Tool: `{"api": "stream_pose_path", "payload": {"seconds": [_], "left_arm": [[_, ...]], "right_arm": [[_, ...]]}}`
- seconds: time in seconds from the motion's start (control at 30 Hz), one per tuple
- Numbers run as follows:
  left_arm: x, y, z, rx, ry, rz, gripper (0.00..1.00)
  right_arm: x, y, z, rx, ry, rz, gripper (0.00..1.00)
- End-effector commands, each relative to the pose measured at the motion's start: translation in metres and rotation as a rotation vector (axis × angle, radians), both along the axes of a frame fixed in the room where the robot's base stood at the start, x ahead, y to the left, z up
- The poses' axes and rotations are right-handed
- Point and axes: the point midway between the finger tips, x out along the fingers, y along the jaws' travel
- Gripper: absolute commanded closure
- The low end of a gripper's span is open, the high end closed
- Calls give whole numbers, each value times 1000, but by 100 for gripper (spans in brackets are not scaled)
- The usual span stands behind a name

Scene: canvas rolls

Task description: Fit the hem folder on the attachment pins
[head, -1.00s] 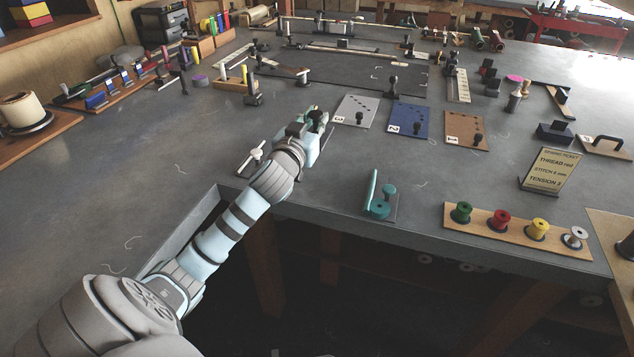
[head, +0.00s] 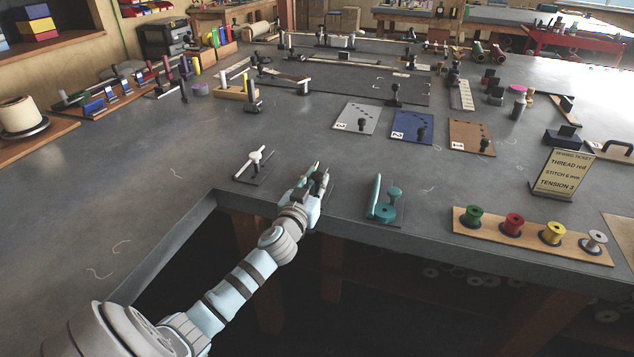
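My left gripper (head: 318,179) is low over the table's front edge, pointing away from me. Its fingertips are small and partly hidden, and I cannot tell whether they hold anything. A dark plate (head: 330,192) shows partly beside and behind it. To its left, a white fitting with a round knob (head: 256,157) stands on a dark plate. To its right, a teal fitting (head: 385,207) with an upright bar and round parts stands on another plate. I cannot tell which of these is the hem folder, and I cannot make out the attachment pins. My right gripper is not in view.
Grey, blue and brown numbered plates (head: 412,127) lie behind the gripper. A ticket sign (head: 561,174) and a spool board (head: 487,227) with several spools stand at the right. A rack (head: 117,93) stands back left. The table's left middle is mostly clear.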

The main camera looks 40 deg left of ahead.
Motion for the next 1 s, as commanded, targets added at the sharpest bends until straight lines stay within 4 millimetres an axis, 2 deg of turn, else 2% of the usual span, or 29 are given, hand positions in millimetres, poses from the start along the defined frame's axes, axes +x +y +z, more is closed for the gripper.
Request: {"api": "stream_pose_path", "payload": {"seconds": [0.03,0.1,0.5,0.67,1.0], "left_arm": [[0,0,0,0,0,0,71],[0,0,0,0,0,0,61],[-3,-1,3,1,1,0,61],[-27,-9,1,2,2,-2,61],[-95,-32,1,0,2,-2,61]], "right_arm": [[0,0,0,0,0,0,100],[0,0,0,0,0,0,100],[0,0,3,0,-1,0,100],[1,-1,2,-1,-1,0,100],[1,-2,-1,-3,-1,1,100]]}}
